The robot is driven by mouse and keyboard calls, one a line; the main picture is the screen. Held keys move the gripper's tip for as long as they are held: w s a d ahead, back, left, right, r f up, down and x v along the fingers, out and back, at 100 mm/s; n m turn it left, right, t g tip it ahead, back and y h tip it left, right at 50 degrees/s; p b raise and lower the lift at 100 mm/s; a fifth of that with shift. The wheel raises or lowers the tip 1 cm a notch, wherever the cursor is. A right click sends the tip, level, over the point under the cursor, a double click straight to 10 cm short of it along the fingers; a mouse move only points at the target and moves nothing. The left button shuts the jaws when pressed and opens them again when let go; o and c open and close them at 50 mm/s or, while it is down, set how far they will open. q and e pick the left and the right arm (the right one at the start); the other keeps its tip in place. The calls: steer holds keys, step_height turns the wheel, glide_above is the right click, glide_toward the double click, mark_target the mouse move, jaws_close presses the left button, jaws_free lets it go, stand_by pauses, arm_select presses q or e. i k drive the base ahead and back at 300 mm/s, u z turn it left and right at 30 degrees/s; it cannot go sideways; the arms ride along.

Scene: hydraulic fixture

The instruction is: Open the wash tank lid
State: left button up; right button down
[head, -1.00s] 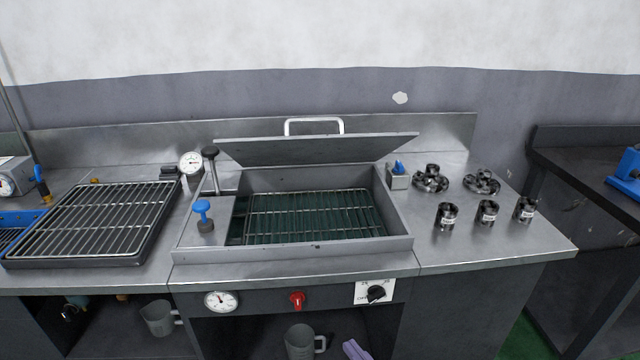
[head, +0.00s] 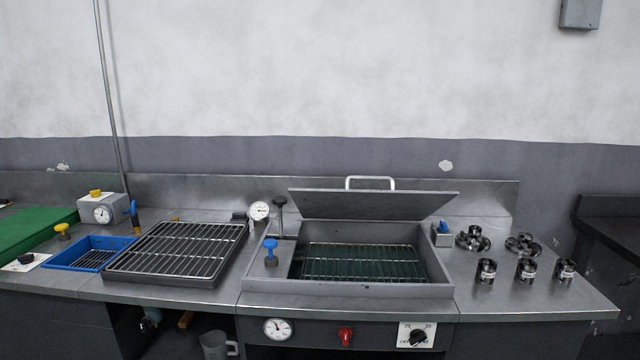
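The wash tank (head: 375,290) is a grey metal basin set in the steel bench, right of centre in the head view. Its lid (head: 375,206) stands raised, hinged at the back and tilted up, with a white bar handle (head: 370,181) on its upper edge. The tank's opening is uncovered, and a wire rack (head: 362,263) over a dark green interior shows inside. Neither of my grippers is in the head view, and nothing touches the lid.
A blue-topped knob (head: 270,247) and a black-knobbed lever (head: 280,212) stand at the tank's left. A draining rack (head: 180,250) and a blue basket (head: 88,254) lie further left. Several metal parts (head: 526,270) stand on the right bench top. A red valve (head: 345,336) and dial (head: 417,338) are on the front.

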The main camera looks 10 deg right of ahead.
mark_target(391, 205)
steer(key=u, duration=0.75)
steer(key=i, duration=1)
steer(key=z, duration=1.2)
